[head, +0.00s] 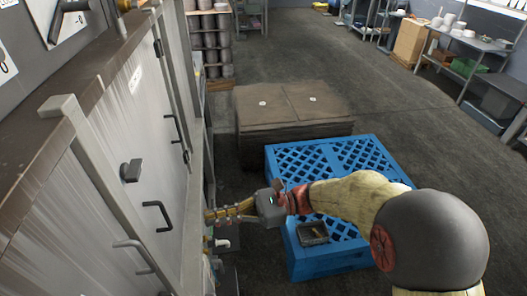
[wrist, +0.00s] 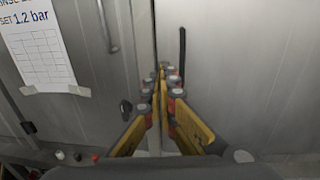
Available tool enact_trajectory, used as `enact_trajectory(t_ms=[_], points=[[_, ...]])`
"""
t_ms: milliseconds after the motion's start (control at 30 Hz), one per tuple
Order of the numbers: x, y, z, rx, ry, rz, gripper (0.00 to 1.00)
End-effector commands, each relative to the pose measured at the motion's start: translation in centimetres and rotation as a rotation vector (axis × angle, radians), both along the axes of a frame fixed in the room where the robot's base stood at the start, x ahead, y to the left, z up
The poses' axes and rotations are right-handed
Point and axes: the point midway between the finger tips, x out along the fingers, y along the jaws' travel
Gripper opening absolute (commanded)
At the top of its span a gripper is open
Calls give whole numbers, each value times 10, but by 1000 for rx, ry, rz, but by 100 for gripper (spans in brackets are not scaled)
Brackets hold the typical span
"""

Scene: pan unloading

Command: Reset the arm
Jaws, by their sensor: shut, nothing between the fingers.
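My gripper (head: 212,215) is at the end of my arm, reaching left toward a grey metal cabinet (head: 95,185) in the head view. In the wrist view my gripper (wrist: 161,72) has its yellow fingers together, with nothing between them. It points at the cabinet front (wrist: 225,50), close to a vertical door seam. I cannot tell whether the fingertips touch the cabinet.
A blue plastic pallet (head: 295,262) lies below my arm, with a small dark pan (head: 312,233) on it. A brown stacked block (head: 290,105) stands behind it. Shelves (head: 470,50) stand far right. Open floor (head: 400,120) lies between.

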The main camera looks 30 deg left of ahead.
Motion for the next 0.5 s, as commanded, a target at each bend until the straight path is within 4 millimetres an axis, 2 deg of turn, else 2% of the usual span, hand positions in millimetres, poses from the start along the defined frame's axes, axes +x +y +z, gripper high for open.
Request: enact_trajectory(t_ms=[233,367,500], points=[[2,2,-4,21,-38,-9,0],[-6,-8,-43,-11,-176,21,0],[-27,-42,-89,-72,-355,119,0]])
